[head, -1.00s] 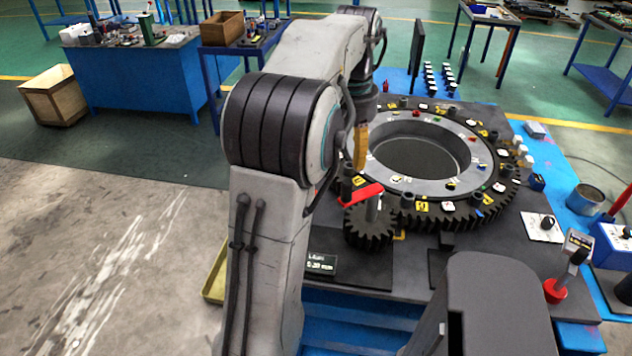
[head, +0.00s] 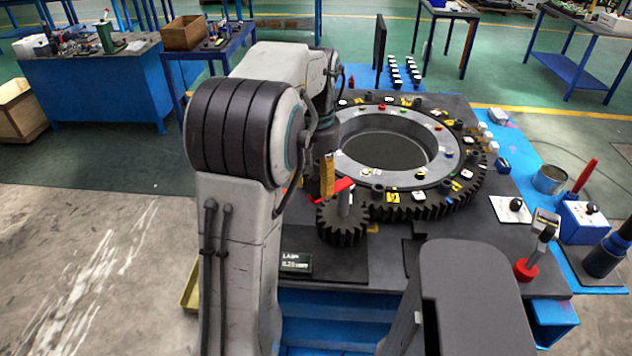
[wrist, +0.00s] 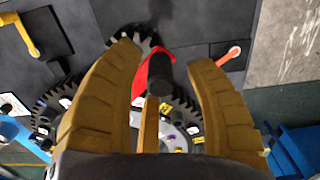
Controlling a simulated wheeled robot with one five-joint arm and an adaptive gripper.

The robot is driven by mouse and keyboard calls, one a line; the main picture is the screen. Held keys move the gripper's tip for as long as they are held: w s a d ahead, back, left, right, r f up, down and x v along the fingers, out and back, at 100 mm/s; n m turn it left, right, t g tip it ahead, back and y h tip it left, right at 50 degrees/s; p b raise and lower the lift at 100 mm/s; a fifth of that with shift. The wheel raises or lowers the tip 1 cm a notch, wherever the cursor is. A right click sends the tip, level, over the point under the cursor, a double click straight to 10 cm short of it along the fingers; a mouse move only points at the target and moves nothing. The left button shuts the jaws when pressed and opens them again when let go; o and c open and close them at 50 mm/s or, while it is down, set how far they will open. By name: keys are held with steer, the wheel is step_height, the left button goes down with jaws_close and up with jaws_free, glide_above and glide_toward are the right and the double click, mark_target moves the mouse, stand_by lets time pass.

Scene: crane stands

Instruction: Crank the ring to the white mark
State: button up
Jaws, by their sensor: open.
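The large dark ring gear (head: 425,207) lies flat on the bench, with a grey top face and several coloured and white tags; I cannot tell which is the white mark. A small dark pinion (head: 343,225) sits at its near left edge. A red crank arm (head: 343,184) is on top of the pinion's post. In the wrist view the red arm (wrist: 157,58) carries a dark upright handle (wrist: 160,75). My gripper (wrist: 165,52) is open, its yellow-brown fingers on either side of the handle. In the head view my gripper (head: 327,178) is beside the crank, partly hidden by my arm.
A lever with a red base (head: 526,268), a white panel with a black knob (head: 510,208) and a metal can (head: 549,180) are on the right. An upright dark panel (head: 379,50) stands behind the ring.

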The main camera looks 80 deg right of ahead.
steer(key=shift+f, duration=0.25)
jaws_close()
stand_by(0.5)
